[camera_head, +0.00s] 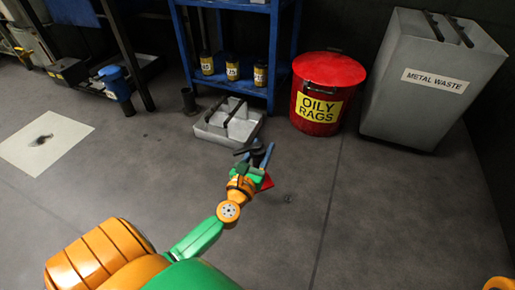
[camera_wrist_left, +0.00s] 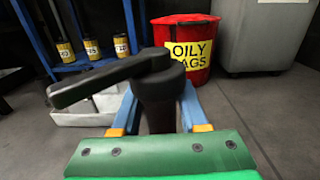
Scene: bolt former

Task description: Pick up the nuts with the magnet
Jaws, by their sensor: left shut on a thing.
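My left gripper (camera_head: 259,160) reaches out over the floor, its blue fingers shut on a dark tool, which I take to be the magnet. In the left wrist view the magnet (camera_wrist_left: 156,88) stands between the fingers, with a black bar handle across its top pointing left. A red part (camera_head: 266,182) shows just below the gripper in the head view; I cannot tell whether it belongs to the magnet. A small dark spot (camera_head: 288,198) lies on the floor to the right, possibly nuts, too small to tell. My right gripper is out of view.
The floor at right is clear.

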